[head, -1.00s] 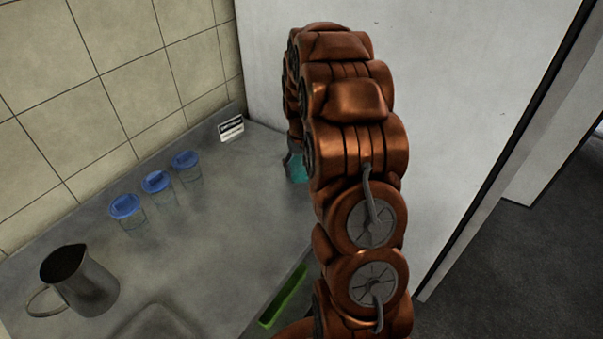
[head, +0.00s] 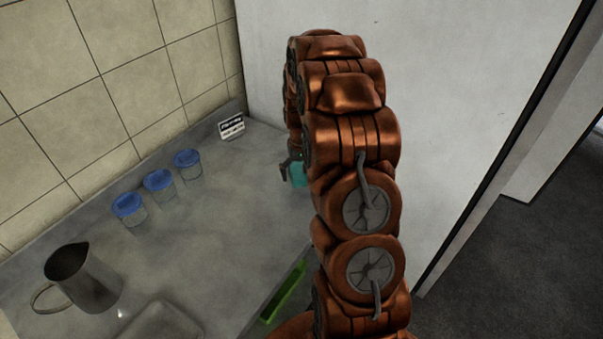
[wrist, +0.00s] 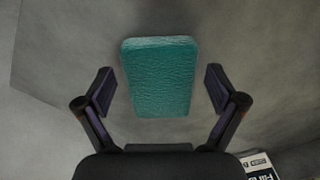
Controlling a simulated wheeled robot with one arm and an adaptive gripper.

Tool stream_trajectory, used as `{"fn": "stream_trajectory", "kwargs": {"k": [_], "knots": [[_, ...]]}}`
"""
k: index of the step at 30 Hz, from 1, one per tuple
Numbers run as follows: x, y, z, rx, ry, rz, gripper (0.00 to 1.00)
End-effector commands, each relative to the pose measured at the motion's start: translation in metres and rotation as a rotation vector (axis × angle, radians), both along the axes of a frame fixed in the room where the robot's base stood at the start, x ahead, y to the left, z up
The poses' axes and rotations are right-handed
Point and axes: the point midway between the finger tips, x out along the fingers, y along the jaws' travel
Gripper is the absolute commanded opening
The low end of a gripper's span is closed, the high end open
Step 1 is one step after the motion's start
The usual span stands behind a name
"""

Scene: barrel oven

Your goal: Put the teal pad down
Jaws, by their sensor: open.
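The teal pad (wrist: 160,78) lies between the two fingers of my gripper (wrist: 159,88) in the wrist view, with a clear gap on each side. My gripper is open and does not touch the pad's sides. In the head view the pad (head: 299,174) shows as a small teal patch beside my arm, over the far right part of the grey counter (head: 235,190). My arm hides the rest of it. The wrist view looks down on the pad, which appears to rest on the grey surface.
Three blue-lidded containers (head: 159,182) stand in a row by the tiled wall. A small label card (head: 231,127) stands at the back corner and shows in the wrist view (wrist: 260,165). A metal pitcher (head: 84,278) is front left. A green object (head: 286,292) lies along the counter's front edge.

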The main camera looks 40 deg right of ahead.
Motion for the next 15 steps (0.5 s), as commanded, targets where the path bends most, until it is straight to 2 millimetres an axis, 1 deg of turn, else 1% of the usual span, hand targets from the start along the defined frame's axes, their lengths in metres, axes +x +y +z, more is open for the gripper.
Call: {"fn": "stream_trajectory", "kwargs": {"k": [6, 11, 15], "knots": [[0.000, 0.000, 0.000, 0.000, 0.000, 0.000, 0.95], [0.000, 0.000, 0.005, 0.000, -0.001, 0.000, 0.95], [0.001, 0.000, 0.020, -0.002, -0.005, 0.000, 0.95]]}}
